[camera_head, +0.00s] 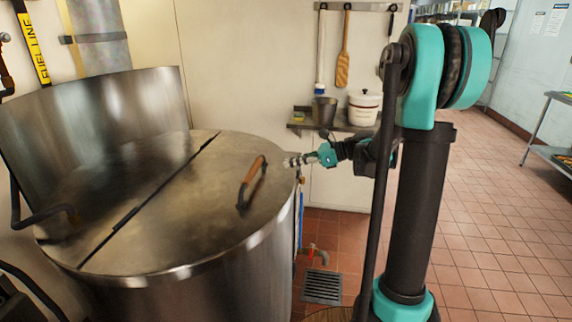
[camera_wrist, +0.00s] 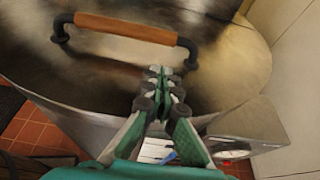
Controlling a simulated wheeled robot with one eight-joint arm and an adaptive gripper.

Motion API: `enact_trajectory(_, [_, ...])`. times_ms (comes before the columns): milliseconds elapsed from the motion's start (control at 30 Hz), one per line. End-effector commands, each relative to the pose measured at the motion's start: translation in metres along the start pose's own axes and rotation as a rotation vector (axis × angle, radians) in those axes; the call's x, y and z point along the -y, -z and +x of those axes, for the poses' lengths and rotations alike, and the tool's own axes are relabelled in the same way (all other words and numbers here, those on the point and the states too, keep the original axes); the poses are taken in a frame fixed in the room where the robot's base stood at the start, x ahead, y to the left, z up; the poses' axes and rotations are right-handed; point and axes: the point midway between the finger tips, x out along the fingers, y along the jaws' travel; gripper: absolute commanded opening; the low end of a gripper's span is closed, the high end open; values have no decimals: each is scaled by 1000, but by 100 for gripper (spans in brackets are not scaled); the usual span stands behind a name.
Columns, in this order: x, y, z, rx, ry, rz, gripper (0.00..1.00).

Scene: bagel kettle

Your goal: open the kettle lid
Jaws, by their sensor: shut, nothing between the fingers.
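The kettle is a large round steel vessel (camera_head: 200,285) at the left of the head view. Its lid (camera_head: 205,200) lies flat and closed, with a dark hinge line across the top. A wooden handle with black ends (camera_head: 252,183) stands on the lid near its right edge. In the wrist view the handle (camera_wrist: 125,28) crosses the top left of the lid (camera_wrist: 235,70). My gripper (camera_head: 299,160) is shut and empty at the kettle's right rim.
A wall shelf (camera_head: 335,124) with a dark pot (camera_head: 325,110) and white crock (camera_head: 364,107) is behind my gripper. A curved steel backsplash (camera_head: 95,110) rises behind the kettle. A floor drain (camera_head: 322,286) lies beside it. The tiled floor at right is clear.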

Motion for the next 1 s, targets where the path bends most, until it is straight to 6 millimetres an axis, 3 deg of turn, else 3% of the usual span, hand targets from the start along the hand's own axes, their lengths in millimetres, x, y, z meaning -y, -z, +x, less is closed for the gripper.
enact_trajectory(200, [-1,0,41,2,-5,-2,0])
enact_trajectory(433, [-1,0,72,2,-3,0,0])
enact_trajectory(633, [0,0,83,3,-1,0,0])
enact_trajectory(1000, [0,-1,83,1,-1,0,0])
